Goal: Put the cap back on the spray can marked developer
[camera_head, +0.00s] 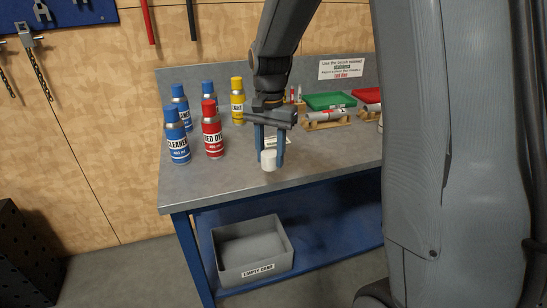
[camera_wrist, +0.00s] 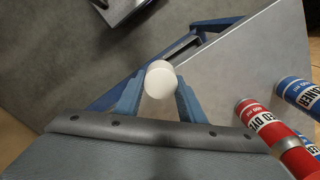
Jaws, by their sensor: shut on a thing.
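My gripper (camera_head: 269,157) is shut on a white cap (camera_head: 268,161), above the front part of the bench top. In the wrist view the cap (camera_wrist: 160,79) sits between the two blue fingertips as a round white shape. No can with a readable developer mark shows in either view. A whitish object (camera_head: 380,122) is mostly hidden behind my arm at the right, and I cannot tell what it is.
Blue cans, one marked cleaner (camera_head: 177,140), a red dye can (camera_head: 212,135) and a yellow can (camera_head: 237,103) stand left of my gripper. Behind it are a green tray (camera_head: 329,100), a red tray (camera_head: 368,95) and a wooden rack (camera_head: 327,125). A grey bin (camera_head: 250,255) sits below.

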